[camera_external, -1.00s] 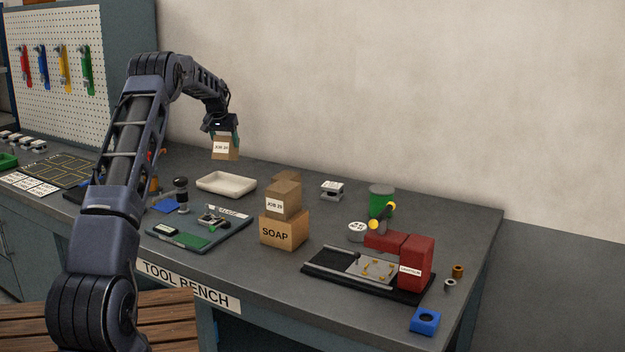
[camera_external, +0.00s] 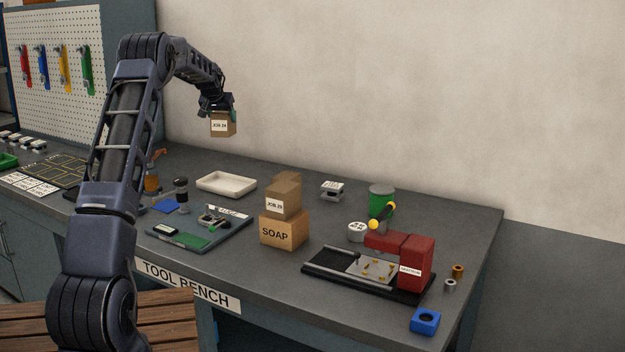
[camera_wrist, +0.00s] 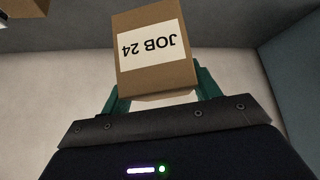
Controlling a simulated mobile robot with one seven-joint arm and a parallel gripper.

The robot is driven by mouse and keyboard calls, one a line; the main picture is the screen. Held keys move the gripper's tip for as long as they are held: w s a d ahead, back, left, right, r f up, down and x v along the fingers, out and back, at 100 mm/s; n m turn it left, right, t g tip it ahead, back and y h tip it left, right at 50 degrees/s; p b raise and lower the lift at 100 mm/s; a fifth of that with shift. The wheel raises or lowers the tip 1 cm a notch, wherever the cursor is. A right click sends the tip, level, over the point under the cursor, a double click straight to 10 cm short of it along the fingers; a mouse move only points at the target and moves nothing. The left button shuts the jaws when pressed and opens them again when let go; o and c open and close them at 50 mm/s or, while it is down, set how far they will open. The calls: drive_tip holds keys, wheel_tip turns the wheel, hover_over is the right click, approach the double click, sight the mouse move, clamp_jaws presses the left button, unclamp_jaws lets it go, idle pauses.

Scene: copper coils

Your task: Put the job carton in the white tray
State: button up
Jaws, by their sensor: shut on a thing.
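My gripper (camera_external: 220,108) is shut on a small brown carton (camera_external: 223,127) and holds it in the air above the back of the bench. In the wrist view the carton (camera_wrist: 156,72) sits between the green fingers and its white label reads JOB 24, upside down. The white tray (camera_external: 226,184) lies on the bench below the carton, apart from it, and looks empty.
A green circuit board on a mat (camera_external: 200,233) lies in front of the tray. A dark cylinder (camera_external: 181,194) stands left of it. A green can (camera_external: 381,202) and a red press (camera_external: 413,260) are at the right. The air around the carton is clear.

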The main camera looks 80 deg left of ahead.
drive_tip(key=shift+s+f+y, duration=0.1)
drive_tip(key=shift+s+y, duration=0.15)
drive_tip(key=shift+y, duration=0.35)
drive_tip(key=shift+f, duration=0.35)
wheel_tip(320, 180, down, 19)
drive_tip(key=shift+f, duration=0.15)
drive_tip(key=shift+f, duration=0.1)
drive_tip(key=o, duration=1.2)
drive_tip(key=shift+s+d+r, duration=0.1)
drive_tip(key=shift+d+r, duration=0.05)
drive_tip(key=shift+r, duration=0.25)
drive_tip(key=v, duration=1.1)
drive_tip(key=shift+s+d, duration=0.2)
